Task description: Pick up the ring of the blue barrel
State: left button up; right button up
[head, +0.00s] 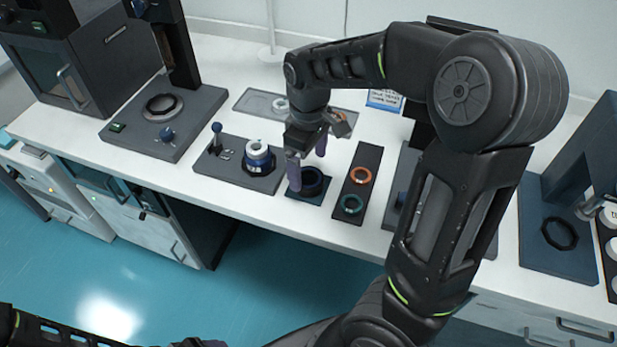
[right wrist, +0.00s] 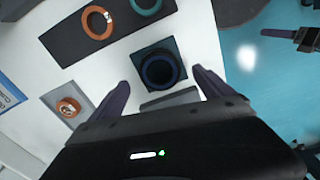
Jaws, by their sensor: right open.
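A dark blue ring (head: 311,189) lies flat on a small navy pad (head: 297,195). It also shows in the right wrist view (right wrist: 146,76), between and beyond my fingers. My right gripper (head: 307,160) is open above the pad, its purple fingers spread to either side of the ring. In the right wrist view my gripper (right wrist: 160,90) holds nothing. A blue and white barrel-like part (head: 258,156) stands on a grey plate left of the pad.
A dark tray (head: 363,187) right of the pad holds an orange ring (head: 361,175) and a teal ring (head: 352,204). A small block with a copper-coloured ring (right wrist: 68,106) stands nearby. A lever (head: 216,138) rises from the grey plate. The white table's front edge is close.

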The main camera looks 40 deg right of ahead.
aim_at(308, 177)
notch_tip(308, 177, down, 4)
jog(key=shift+r, duration=0.25)
jog(key=shift+c, duration=0.4)
jog(key=c, duration=1.3)
jog(key=shift+c, duration=0.2)
jog(key=shift+r, duration=0.1)
notch_tip(308, 177, up, 10)
dwell(0.3)
